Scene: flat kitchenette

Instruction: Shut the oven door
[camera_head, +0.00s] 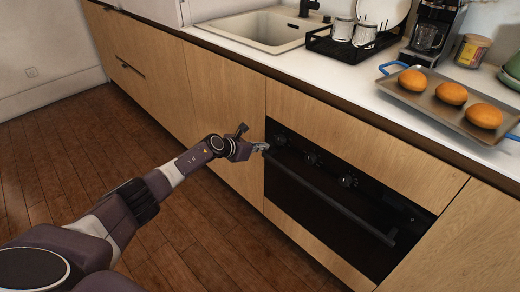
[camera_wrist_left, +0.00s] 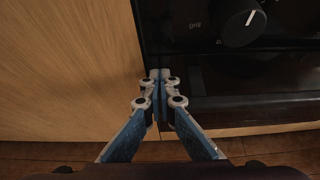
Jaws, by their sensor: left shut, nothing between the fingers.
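The black oven (camera_head: 335,205) is set in the wooden cabinet front. Its door appears closed, flush with the front, with a long bar handle (camera_head: 325,200) across its top and knobs above it. My left gripper (camera_head: 264,147) is shut and empty at the oven's upper left edge. In the left wrist view my left gripper (camera_wrist_left: 158,75) points at the seam between the wooden panel and the black oven front (camera_wrist_left: 240,85), close to it; I cannot tell whether it touches. A knob (camera_wrist_left: 243,27) shows at upper right there. My right gripper is not in view.
The counter above holds a sink (camera_head: 262,28), a black dish rack (camera_head: 350,45) with glasses, a coffee maker (camera_head: 434,30) and a tray (camera_head: 440,112) with three buns. The wooden floor (camera_head: 200,235) left of the oven is clear apart from my arm above it.

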